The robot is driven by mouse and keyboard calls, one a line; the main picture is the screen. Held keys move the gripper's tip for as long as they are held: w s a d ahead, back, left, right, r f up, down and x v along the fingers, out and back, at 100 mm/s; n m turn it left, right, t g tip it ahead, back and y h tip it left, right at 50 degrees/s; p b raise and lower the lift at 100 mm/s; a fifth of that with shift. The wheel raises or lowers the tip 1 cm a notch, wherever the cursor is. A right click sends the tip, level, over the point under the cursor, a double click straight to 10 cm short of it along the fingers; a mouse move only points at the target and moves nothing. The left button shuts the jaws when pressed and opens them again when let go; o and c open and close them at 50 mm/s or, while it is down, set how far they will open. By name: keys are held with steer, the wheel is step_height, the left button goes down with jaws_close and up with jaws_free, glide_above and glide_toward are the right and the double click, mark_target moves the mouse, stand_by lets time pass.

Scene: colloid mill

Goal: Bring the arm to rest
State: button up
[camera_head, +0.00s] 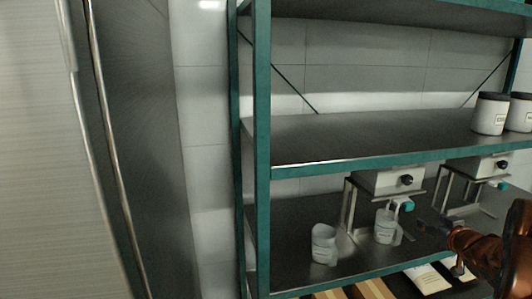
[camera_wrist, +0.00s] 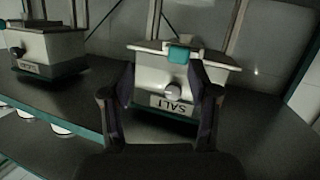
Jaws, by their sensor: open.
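My gripper (camera_head: 432,228) is at the lower right in the head view, in front of the lower shelf. Its fingers stand apart with nothing between them. In the wrist view my gripper (camera_wrist: 162,88) has one dark finger on each side of a white dispenser (camera_wrist: 175,75) with a teal tab, a round knob and a label that seems to read SALT. The dispenser lies beyond the fingers; whether they touch it I cannot tell. My arm enters from the right edge in the head view.
A teal-framed rack (camera_head: 262,130) holds two dispensers, the left one (camera_head: 388,180) above a clear jug (camera_head: 386,227). Another jug (camera_head: 324,244) stands left on the lower shelf. Dark-lidded jars (camera_head: 490,115) stand on the middle shelf. Packages (camera_head: 428,279) lie below. A metal panel (camera_head: 135,150) stands left.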

steer(key=s+a+f+g+y, duration=0.1)
steer(key=s+a+f+g, duration=0.2)
steer(key=s+a+g, duration=0.5)
steer(key=s+a+f+g+y, duration=0.1)
steer(key=s+a+f+g, duration=0.2)
steer(key=s+a, duration=2.4)
steer(key=s+g, duration=0.4)
steer(key=g, duration=0.1)
steer(key=shift+s+a+g, duration=0.3)
steer(key=shift+s+a, duration=0.05)
